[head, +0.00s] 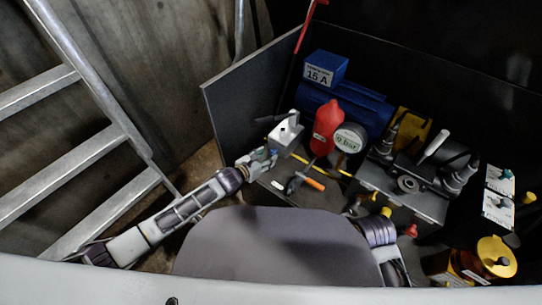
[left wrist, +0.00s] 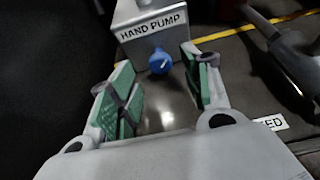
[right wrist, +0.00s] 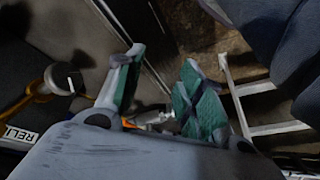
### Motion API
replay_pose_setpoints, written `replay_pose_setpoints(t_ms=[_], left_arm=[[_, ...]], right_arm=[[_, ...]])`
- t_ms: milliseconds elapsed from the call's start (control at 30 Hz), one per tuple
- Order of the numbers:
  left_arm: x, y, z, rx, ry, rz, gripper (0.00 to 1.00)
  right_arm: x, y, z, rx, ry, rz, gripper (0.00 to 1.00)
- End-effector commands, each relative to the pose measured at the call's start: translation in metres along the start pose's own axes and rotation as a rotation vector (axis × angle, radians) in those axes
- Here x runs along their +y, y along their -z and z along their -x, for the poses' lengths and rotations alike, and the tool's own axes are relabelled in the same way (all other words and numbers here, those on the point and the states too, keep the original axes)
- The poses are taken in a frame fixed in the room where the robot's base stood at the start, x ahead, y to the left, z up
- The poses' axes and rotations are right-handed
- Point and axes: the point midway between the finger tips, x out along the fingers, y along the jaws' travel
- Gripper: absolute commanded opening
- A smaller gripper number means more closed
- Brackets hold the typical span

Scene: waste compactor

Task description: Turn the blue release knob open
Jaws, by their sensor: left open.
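The blue release knob (left wrist: 160,62) has a white mark and sits low on the front of the grey box labelled HAND PUMP (left wrist: 150,28). The box also shows in the head view (head: 287,132), where the knob cannot be made out. My left gripper (head: 264,160) is in front of the box. In the left wrist view its green-padded fingers (left wrist: 157,77) are open, with the knob framed between and just past the tips, apparently untouched. My right gripper (right wrist: 163,62) is open, with no clear object held, away from the knob.
A blue 15 A box (head: 325,68) is behind. A dark panel (head: 248,97) stands at the left, beside a metal ladder (head: 125,125).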

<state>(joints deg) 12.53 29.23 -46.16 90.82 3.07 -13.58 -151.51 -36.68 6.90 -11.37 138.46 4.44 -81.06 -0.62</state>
Motion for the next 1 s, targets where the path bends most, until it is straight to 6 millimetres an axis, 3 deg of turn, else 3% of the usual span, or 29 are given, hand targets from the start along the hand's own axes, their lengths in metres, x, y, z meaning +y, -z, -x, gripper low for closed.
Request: replay_pose_setpoints(t_ms=[100,400,833,1000], left_arm=[[0.000,0.001,-0.015,-0.001,0.000,0.001,0.48],[0.000,0.001,-0.039,0.000,-0.001,-0.001,0.48],[0.000,0.000,-0.043,0.000,0.000,0.000,0.48],[0.000,0.000,-0.043,0.000,0.000,0.000,0.27]], right_arm=[[-0.001,-0.004,-0.016,0.012,0.012,-0.005,0.38],[-0.004,-0.005,-0.037,0.052,0.034,-0.016,0.38],[-0.005,-0.004,-0.040,0.063,0.037,-0.019,0.38],[-0.004,-0.003,-0.040,0.063,0.037,-0.019,0.38]])
